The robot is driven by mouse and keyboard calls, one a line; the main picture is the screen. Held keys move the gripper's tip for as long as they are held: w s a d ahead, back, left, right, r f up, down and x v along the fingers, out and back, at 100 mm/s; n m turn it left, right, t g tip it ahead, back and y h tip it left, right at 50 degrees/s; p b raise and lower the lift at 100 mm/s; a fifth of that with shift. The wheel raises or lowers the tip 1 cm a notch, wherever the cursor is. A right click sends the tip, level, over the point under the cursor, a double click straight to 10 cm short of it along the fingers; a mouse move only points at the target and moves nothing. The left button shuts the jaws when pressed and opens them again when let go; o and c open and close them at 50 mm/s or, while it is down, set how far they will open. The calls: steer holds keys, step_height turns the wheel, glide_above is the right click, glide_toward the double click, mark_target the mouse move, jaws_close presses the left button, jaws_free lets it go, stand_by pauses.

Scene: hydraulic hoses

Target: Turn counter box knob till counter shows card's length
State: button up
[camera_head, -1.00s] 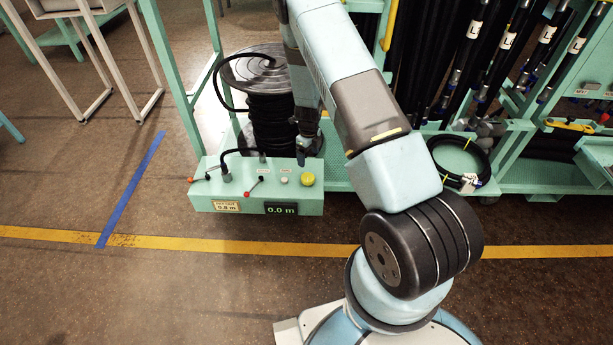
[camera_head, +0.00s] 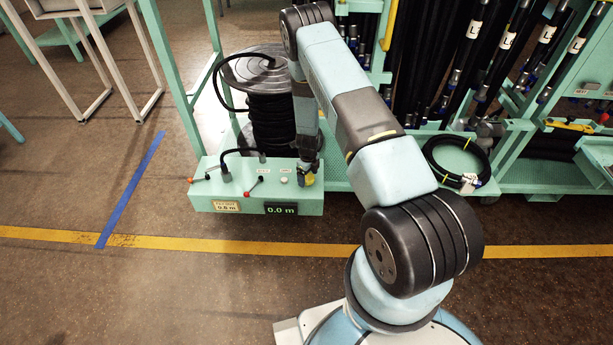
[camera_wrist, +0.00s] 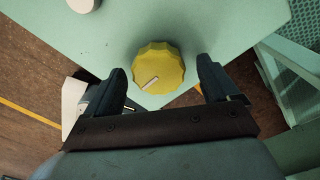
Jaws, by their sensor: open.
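The counter box (camera_head: 232,196) is a pale green box at the front of the hose reel stand. Its dark display (camera_head: 281,209) reads 0.0 m in green. The cream card (camera_head: 226,206) on its front seems to read 0.8 m, though the print is small. The yellow scalloped knob (camera_wrist: 158,68) has a pale pointer mark, aimed to the lower left in the wrist view. My gripper (camera_wrist: 160,88) is open, its two fingers to the left and right of the knob with gaps visible. In the head view my gripper (camera_head: 306,180) partly hides the knob.
A black hose reel (camera_head: 272,125) stands behind. Hoses hang at the right. The floor in front is clear.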

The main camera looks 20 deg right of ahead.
steer(key=c, duration=1)
steer(key=shift+a, duration=0.1)
steer(key=shift+c, duration=0.3)
steer(key=shift+n, duration=0.5)
